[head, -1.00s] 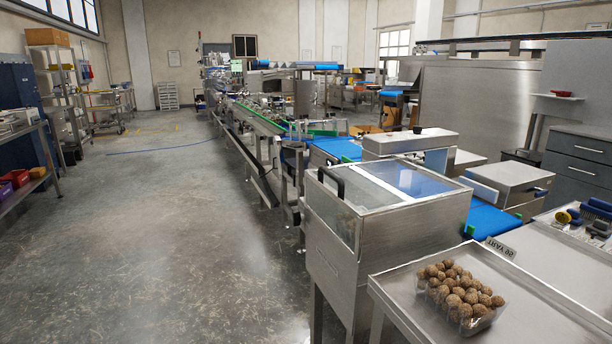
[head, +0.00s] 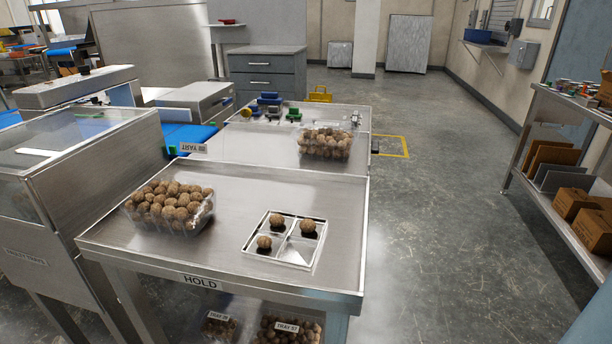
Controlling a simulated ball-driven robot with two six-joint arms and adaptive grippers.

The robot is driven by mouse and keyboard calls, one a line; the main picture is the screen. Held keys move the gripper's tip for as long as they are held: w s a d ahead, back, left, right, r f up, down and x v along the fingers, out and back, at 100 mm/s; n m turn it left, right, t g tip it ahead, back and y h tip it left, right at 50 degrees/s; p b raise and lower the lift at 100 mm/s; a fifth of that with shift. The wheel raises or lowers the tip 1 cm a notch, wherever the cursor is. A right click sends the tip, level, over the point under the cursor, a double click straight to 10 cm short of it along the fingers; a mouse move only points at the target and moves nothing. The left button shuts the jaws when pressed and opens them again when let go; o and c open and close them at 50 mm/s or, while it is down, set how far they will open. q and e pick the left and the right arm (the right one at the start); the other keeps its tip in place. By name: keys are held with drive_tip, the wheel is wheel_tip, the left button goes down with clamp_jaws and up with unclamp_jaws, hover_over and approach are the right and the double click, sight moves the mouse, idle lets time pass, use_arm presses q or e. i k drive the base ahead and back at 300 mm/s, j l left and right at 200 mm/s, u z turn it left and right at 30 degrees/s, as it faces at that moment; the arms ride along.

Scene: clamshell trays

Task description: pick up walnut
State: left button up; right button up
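Walnuts (head: 168,200) fill a clear clamshell tray (head: 205,217) at the left of the steel table in the head view. A square divided tray (head: 285,254) lies to its right on the same table. Single walnuts sit in three of its compartments: back left (head: 276,221), back right (head: 308,226) and front left (head: 264,242). The front right compartment is empty. Another clear tray of walnuts (head: 326,143) stands farther back. Neither of my grippers is in view.
The steel table (head: 140,254) carries a "HOLD" label on its front edge. More walnut trays (head: 290,329) sit on a shelf below. A steel machine (head: 70,170) stands close on the left. Open floor (head: 450,230) lies right, before a shelf rack (head: 570,200).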

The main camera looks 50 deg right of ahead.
sight(264, 242)
drive_tip(key=z, duration=1.35)
